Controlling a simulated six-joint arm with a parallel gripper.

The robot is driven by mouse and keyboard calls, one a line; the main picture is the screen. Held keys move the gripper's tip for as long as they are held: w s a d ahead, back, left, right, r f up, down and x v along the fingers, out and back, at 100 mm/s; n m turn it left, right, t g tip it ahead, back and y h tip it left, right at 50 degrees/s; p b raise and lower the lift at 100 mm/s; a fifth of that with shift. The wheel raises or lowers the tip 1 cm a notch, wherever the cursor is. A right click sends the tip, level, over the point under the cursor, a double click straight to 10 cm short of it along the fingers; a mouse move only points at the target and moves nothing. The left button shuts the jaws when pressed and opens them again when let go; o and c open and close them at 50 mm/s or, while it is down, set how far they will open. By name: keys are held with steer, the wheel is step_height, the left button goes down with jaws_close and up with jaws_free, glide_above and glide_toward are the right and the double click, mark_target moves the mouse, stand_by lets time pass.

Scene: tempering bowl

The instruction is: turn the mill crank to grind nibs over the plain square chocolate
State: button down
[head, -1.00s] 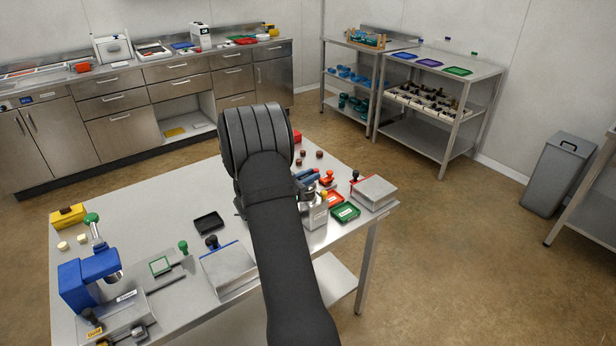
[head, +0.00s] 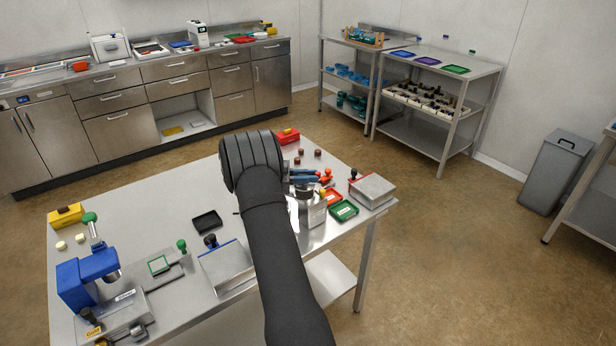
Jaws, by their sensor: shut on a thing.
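My black arm reaches up over the table, and its wrist hides part of what lies behind it. The blue tips of my gripper (head: 304,178) show just right of the wrist, low over a small metal mill (head: 312,211). They are shut on what appears to be the mill's crank; the grasp is too small and too covered to see clearly. I cannot pick out the plain square chocolate; it may be behind my arm. Several small round brown pieces (head: 317,153) lie on the table beyond the gripper.
The steel table (head: 135,215) also holds a blue press (head: 85,277), a black tray (head: 207,221), a metal block with a dark knob (head: 226,266), a green tray (head: 344,210) and a grey box (head: 372,190). The table's middle left is clear.

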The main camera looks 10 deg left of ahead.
steer(key=shift+r, duration=0.15)
steer(key=c, duration=1.5)
jaws_free()
steer(key=a, duration=0.4)
steer(key=s+a, duration=0.1)
steer(key=a, duration=0.3)
steer(key=s+a, duration=0.1)
steer(key=a, duration=0.2)
steer(key=shift+a, duration=0.4)
steer(key=d, duration=0.4)
steer(key=w+d, duration=0.1)
steer(key=d, duration=0.3)
steer(key=w+d, duration=0.1)
steer(key=d, duration=0.3)
steer(key=shift+a, duration=0.1)
